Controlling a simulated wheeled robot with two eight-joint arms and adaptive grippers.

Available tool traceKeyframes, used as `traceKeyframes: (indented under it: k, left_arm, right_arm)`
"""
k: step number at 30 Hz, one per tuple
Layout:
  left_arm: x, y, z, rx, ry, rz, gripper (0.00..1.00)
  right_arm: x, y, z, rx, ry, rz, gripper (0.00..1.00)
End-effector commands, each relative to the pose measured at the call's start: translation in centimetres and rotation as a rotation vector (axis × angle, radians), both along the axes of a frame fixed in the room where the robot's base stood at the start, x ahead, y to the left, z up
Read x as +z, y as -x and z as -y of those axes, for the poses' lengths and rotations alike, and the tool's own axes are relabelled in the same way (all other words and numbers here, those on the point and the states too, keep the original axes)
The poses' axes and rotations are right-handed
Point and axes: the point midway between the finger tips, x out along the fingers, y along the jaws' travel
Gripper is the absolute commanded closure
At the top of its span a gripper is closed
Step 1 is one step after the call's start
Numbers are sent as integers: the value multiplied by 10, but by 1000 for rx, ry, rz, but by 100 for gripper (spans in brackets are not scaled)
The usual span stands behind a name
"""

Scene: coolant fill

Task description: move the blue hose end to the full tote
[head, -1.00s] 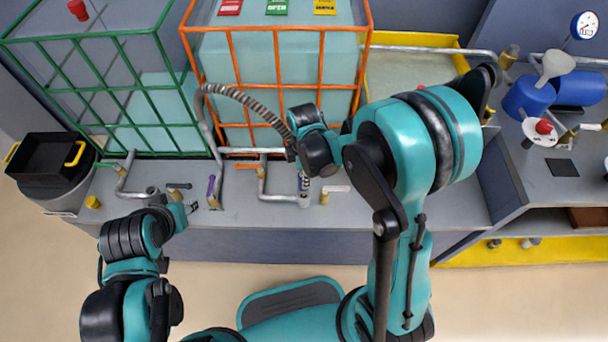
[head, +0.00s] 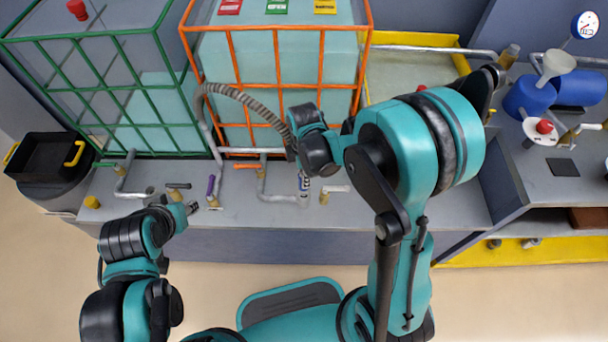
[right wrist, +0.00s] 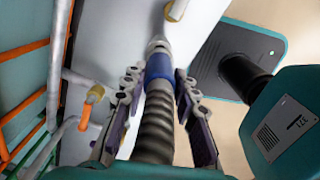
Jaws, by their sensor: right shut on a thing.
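The blue hose end (head: 304,183) points down above the bench in the head view. In the right wrist view its blue band (right wrist: 159,69) and pale metal tip (right wrist: 157,46) stick out past my fingers. My right gripper (right wrist: 157,82) is shut on the ribbed hose (right wrist: 154,128) just behind the blue band. The hose (head: 243,97) arcs back to a grey pipe. The orange-framed tote (head: 277,75) holds pale liquid to near its top. The green-framed tote (head: 100,95) is filled lower. My left gripper (head: 191,208) is over the bench's front edge, small and apparently empty.
Pipes with orange (head: 247,166), green (head: 105,164) and purple (head: 211,186) handles stand before the totes. A white handle (head: 336,188) is right of the hose end. A black bin (head: 43,157) is left; blue drums (head: 528,97) are right.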

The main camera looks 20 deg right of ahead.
Motion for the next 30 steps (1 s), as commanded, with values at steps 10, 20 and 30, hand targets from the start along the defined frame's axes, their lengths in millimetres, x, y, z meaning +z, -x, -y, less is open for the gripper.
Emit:
traceKeyframes:
  k: [10,20,30]
  left_arm:
    - [0,0,0,0,0,0,63]
    - [-1,0,0,0,0,0,63]
    - [-7,0,0,0,0,0,63]
  right_arm:
    - [0,0,0,0,0,0,90]
    - [0,0,0,0,0,0,90]
    - [-6,0,0,0,0,0,90]
